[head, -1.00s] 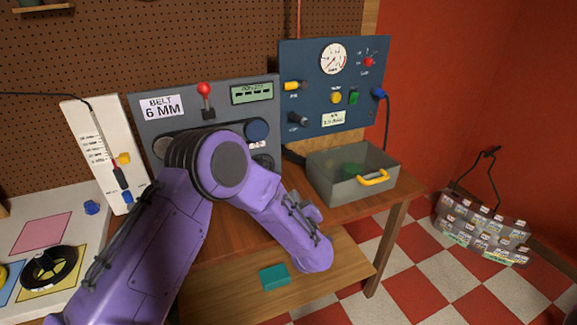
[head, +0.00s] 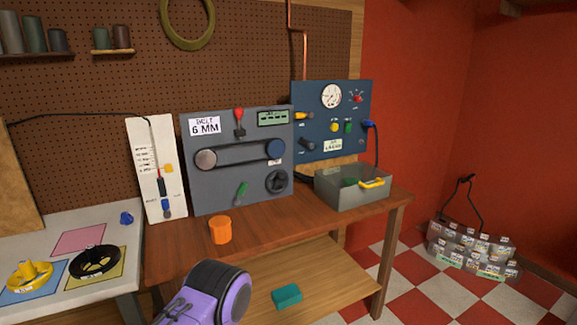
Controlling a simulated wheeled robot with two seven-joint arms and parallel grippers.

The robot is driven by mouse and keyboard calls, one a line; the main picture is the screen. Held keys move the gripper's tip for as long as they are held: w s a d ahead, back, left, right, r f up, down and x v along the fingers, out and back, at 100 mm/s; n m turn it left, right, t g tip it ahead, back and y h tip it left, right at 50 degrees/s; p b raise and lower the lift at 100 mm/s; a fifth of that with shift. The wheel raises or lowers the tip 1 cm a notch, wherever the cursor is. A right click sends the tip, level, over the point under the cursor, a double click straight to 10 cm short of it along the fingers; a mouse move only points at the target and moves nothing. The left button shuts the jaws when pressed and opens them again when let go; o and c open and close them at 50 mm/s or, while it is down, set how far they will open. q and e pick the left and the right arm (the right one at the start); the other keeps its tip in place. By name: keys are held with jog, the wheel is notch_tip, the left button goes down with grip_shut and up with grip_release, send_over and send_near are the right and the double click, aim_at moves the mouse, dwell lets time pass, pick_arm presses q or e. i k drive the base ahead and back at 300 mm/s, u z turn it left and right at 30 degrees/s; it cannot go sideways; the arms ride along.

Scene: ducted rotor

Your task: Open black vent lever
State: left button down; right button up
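The blue panel (head: 322,122) stands upright at the back right of the wooden bench. A dark, black-looking lever (head: 307,145) sticks out at its lower left, and I take it to be the vent lever. Its label is too small to read. A yellow lever (head: 303,115) is above it. A gauge (head: 331,96), a red knob (head: 357,98), a yellow button and a green switch are also on the panel. Only a purple section of my arm shows at the bottom edge, well away from the panel. Neither gripper is in view.
A grey bin (head: 345,196) with a yellow handle stands before the panel. The grey belt panel (head: 225,170) is to its left. An orange cylinder (head: 220,230) stands on the bench (head: 290,222). A teal block (head: 286,296) lies on the lower shelf.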

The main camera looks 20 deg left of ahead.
aim_at(302, 139)
jog(key=z, duration=1.15)
jog(key=k, duration=0.1)
jog(key=u, duration=1.95)
jog(key=i, duration=0.55)
jog(key=z, duration=0.1)
